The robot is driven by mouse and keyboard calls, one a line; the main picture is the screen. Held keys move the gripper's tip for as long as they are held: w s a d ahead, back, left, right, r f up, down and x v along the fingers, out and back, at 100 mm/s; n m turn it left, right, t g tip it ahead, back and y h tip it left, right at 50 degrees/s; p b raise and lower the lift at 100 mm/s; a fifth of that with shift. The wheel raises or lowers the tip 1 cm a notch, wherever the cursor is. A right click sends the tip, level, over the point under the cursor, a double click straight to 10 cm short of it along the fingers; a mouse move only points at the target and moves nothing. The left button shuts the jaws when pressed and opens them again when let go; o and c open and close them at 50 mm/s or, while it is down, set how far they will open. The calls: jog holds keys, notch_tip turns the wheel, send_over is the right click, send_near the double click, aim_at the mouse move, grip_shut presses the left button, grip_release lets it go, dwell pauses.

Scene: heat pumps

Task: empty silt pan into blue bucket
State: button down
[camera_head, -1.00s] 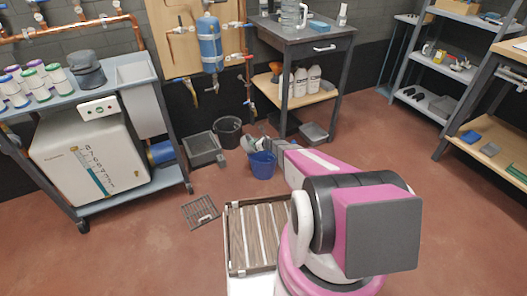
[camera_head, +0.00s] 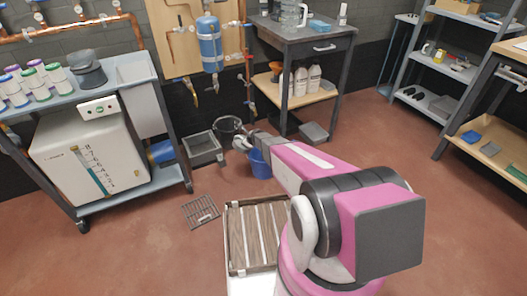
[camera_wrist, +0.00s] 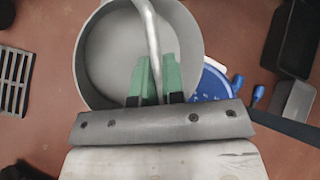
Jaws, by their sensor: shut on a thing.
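The silt pan (camera_wrist: 110,55) is a round grey pan, seen from above in the wrist view. Its inside looks plain grey, and I cannot tell whether any silt lies in it. My gripper (camera_wrist: 152,80) has green fingertips shut on the pan's pale bar handle. The blue bucket (camera_wrist: 213,84) shows partly below and right of the pan, which overlaps part of it in the picture. In the head view the bucket (camera_head: 261,168) stands on the floor, its top partly hidden by my arm. There my gripper end is small and hard to make out.
A floor grate (camera_head: 200,211) lies in front. A workbench (camera_head: 310,45) stands behind, and a wheeled cart (camera_head: 90,110) at left. The floor at right is open.

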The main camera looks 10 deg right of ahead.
aim_at(236, 137)
jog(key=shift+a+r+h, duration=0.15)
jog(key=shift+a+h, duration=0.25)
jog(key=shift+a, duration=0.15)
jog(key=shift+w+a+f+n+h+p, duration=0.15)
jog(key=shift+a+f+n+h, duration=0.15)
jog(key=shift+a+h, duration=0.3)
jog(key=shift+s+a+f+n+h+p, duration=0.1)
jog(key=shift+a+f+n+h, duration=0.3)
jog(key=shift+a, duration=0.35)
jog(key=shift+w+a+f+n+h+p, duration=0.1)
jog(key=shift+a+f+h+p, duration=0.1)
jog(key=shift+a+h, duration=0.45)
jog(key=shift+a+r, duration=0.1)
jog(key=shift+r, duration=2.4)
